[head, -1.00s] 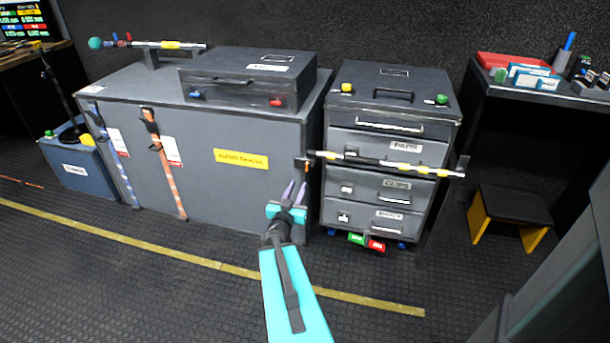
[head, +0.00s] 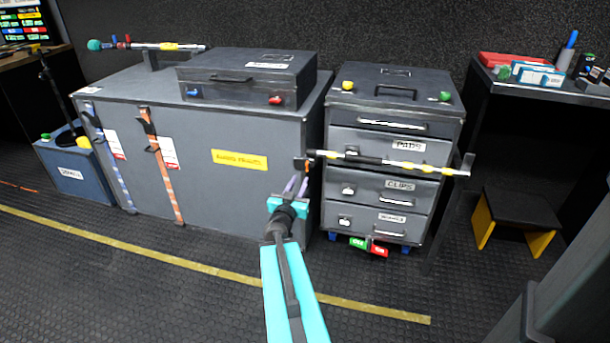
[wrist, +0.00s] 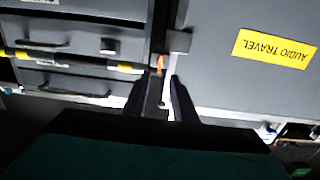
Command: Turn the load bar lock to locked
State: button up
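The load bar (head: 384,161) is black, white and yellow and runs level across the front of the grey drawer cabinet. Its left end meets a dark bracket with a small orange lever (head: 306,167), which looks like the lock, by the right edge of the large grey case. My gripper (head: 295,184) is just below and in front of that lever, with purple-grey fingers. In the wrist view the image is upside down, and the orange lever (wrist: 159,65) shows beyond and between the open fingertips (wrist: 161,84). Contact cannot be made out.
The large grey case (head: 225,200) with a yellow label stands left of the drawer cabinet (head: 350,205). A desk and step stool (head: 515,212) stand right. The floor in front is clear.

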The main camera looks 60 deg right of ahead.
aim_at(307, 166)
jog(key=b+x, duration=0.2)
jog(key=x, duration=0.6)
jog(key=shift+d+b, duration=0.2)
jog(key=shift+b, duration=0.2)
jog(key=shift+w, duration=0.1)
grip_shut()
